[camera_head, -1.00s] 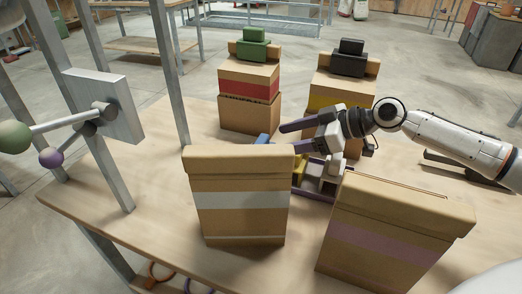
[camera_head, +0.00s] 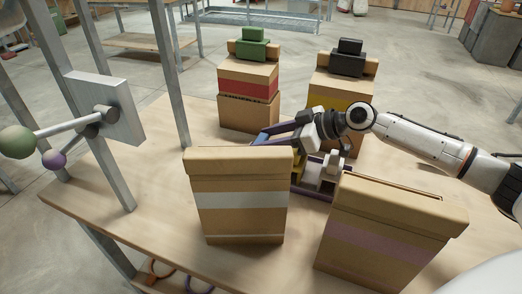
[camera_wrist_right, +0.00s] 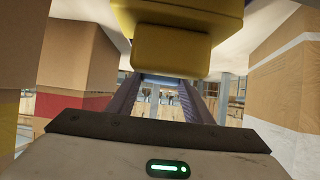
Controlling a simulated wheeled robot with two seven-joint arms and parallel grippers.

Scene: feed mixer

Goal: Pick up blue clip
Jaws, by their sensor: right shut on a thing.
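The blue clip (camera_head: 259,139) shows only as a small blue patch behind the front left box, at the tips of my right gripper (camera_head: 268,135). The gripper has purple fingers and reaches in from the right, low over the table. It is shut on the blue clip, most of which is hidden. My left gripper is not in view.
A purple tray (camera_head: 312,192) with pale and yellow pieces lies below the right gripper. Front boxes with a white band (camera_head: 240,200) and a pink band (camera_head: 385,245) stand close by. Boxes with red (camera_head: 248,88) and yellow bands stand behind.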

